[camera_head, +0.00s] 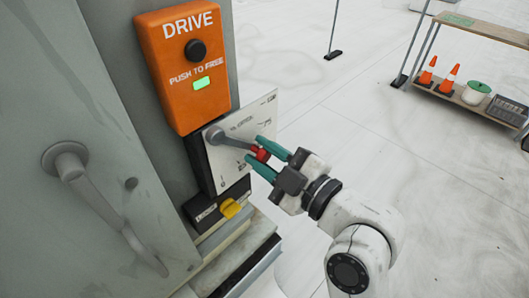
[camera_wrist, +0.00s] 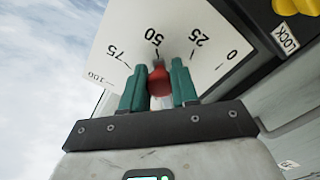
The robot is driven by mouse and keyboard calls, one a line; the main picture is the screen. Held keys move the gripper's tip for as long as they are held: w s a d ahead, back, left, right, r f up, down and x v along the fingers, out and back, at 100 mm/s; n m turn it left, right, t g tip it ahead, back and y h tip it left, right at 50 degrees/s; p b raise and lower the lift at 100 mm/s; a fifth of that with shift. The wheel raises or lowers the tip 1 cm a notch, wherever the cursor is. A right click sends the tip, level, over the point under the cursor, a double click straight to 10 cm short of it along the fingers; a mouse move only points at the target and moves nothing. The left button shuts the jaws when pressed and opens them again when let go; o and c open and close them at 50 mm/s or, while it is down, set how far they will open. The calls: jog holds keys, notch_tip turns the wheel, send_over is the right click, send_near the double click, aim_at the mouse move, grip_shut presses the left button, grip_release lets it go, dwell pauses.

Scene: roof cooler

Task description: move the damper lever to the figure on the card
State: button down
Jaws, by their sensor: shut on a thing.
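The damper lever (camera_head: 230,141) is a grey arm with a red knob (camera_wrist: 159,80), mounted on a white scale plate (camera_head: 262,112). My gripper (camera_head: 260,155) is shut on the red knob, with one teal finger on each side. In the wrist view the scale plate (camera_wrist: 205,25) reads 0, 25, 50, 75 and 100, and the knob is in line with about the 50 mark. I cannot make out a card with a figure.
An orange DRIVE box (camera_head: 186,75) with a black button and a lit green lamp is above the plate. A yellow lock knob (camera_head: 230,208) sits below it. A grey door handle (camera_head: 105,205) is at left.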

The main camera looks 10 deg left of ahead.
aim_at(236, 160)
jog(key=shift+s+a+f+m, duration=0.35)
jog(key=shift+s+f+m, duration=0.15)
jog(key=shift+m, duration=0.4)
jog(key=shift+s+a+f+m, duration=0.25)
jog(key=shift+s+a+m, duration=0.1)
jog(key=shift+m, duration=0.35)
jog(key=shift+s+a+f+m, duration=0.2)
jog(key=shift+s+f+m, duration=0.1)
jog(key=shift+m, duration=0.4)
jog(key=c, duration=0.9)
grip_release()
